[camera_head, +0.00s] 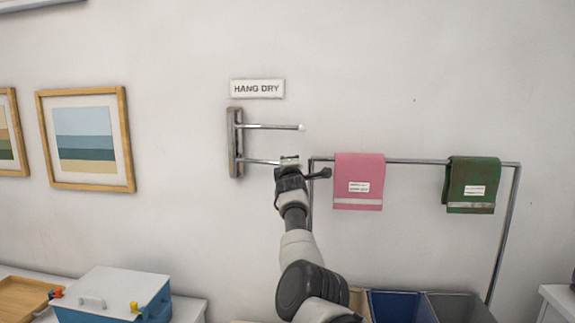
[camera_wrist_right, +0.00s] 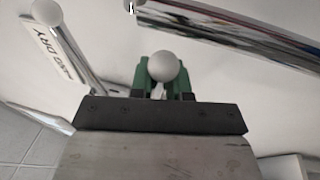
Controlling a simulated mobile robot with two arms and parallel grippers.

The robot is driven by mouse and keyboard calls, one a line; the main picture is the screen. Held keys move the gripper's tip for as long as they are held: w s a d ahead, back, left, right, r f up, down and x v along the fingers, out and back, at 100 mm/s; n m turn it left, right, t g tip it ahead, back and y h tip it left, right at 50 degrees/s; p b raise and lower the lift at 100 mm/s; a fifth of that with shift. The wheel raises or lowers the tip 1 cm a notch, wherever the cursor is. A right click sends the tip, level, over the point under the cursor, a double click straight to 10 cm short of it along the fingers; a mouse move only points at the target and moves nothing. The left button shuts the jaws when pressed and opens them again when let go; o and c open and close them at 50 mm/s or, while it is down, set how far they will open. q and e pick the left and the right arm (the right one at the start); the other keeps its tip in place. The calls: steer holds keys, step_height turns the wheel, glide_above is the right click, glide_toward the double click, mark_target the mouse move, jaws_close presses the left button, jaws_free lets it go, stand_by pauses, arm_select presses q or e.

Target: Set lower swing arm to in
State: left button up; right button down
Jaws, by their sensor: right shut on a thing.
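A wall bracket (camera_head: 234,143) carries two thin metal swing arms below a "HANG DRY" sign. The upper swing arm (camera_head: 268,126) points to the right and has a white ball tip; it also shows in the right wrist view (camera_wrist_right: 78,55). The lower swing arm (camera_head: 259,161) also points to the right, and my gripper covers its outer end. My right gripper (camera_head: 289,160) is shut on that end. In the right wrist view, a pale ball tip (camera_wrist_right: 168,67) sits between its green fingers (camera_wrist_right: 165,80). My left gripper is not in view.
A metal towel rail (camera_head: 415,161) stands close to the right of my gripper, with a pink towel (camera_head: 358,182) and a green towel (camera_head: 472,185). Bins (camera_head: 402,306) stand below. A blue cooler (camera_head: 113,295) is at lower left. The wall left of the bracket is bare up to a framed picture (camera_head: 86,139).

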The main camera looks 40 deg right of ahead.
steer(key=shift+d+r, duration=0.1)
steer(key=shift+d, duration=0.05)
stand_by(0.3)
steer(key=c, duration=1.1)
jaws_free()
steer(key=shift+s+f, duration=0.3)
steer(key=shift+s, duration=0.4)
steer(key=b+v, duration=0.2)
steer(key=v, duration=0.7)
steer(key=shift+a, duration=0.55)
steer(key=shift+w, duration=0.1)
